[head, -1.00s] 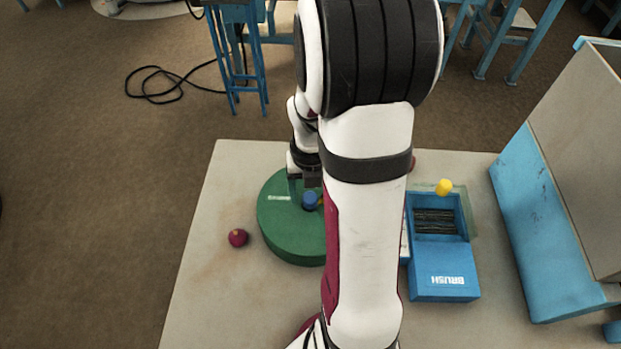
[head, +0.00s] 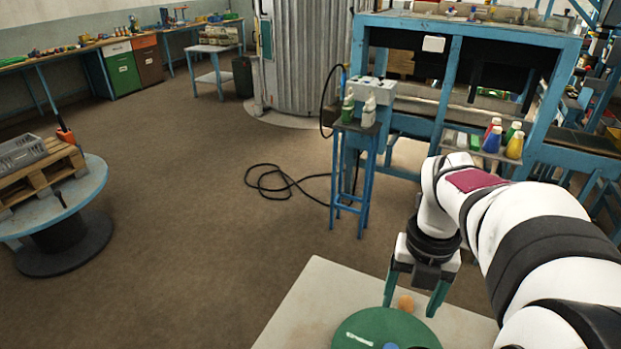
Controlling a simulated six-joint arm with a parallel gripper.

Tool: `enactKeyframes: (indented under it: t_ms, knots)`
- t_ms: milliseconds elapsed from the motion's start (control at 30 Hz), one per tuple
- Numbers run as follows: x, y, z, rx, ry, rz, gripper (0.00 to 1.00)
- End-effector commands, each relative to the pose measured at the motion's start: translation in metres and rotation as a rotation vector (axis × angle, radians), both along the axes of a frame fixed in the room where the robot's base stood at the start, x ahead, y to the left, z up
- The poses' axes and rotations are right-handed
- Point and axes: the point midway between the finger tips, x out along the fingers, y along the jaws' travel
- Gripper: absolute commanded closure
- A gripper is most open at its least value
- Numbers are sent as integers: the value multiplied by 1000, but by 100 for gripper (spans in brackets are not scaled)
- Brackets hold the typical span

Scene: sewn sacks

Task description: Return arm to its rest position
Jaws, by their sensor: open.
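My gripper (head: 410,308) is open in the head view, right of centre near the bottom, with its two green fingers pointing down. It hangs over the back part of the pale table (head: 315,300). A small orange-tan ball (head: 405,303) shows between the fingers in the picture. I cannot tell whether it touches them or lies on the table behind. My white and black arm (head: 540,250) reaches in from the lower right and covers the table's right side.
A round green block (head: 365,325) on the table is cut by the lower edge, with a blue bit (head: 390,346) on it. Behind stand a small blue stand (head: 352,165) with bottles and a blue workbench (head: 450,90). A black cable (head: 275,183) lies on open floor.

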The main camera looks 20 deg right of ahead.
Motion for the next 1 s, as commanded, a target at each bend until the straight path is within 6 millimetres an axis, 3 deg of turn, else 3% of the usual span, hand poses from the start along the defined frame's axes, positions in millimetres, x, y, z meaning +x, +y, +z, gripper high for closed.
enactKeyframes:
  t_ms: [133,233,367,500,600,733,767,867,1000]
  knots:
    - [-1,5,0,2,-2,50,28]
    - [-7,33,3,14,-12,378,28]
    - [-31,94,3,37,-49,1191,28]
    - [-70,150,-5,51,-118,2105,28]
    - [-97,175,-13,44,-177,2646,28]
    - [-120,192,-21,26,-240,3092,28]
    - [-123,194,-22,-23,247,-3112,28]
    - [-128,197,-24,-15,247,-3011,28]
    - [-128,197,-24,-15,247,-3004,28]
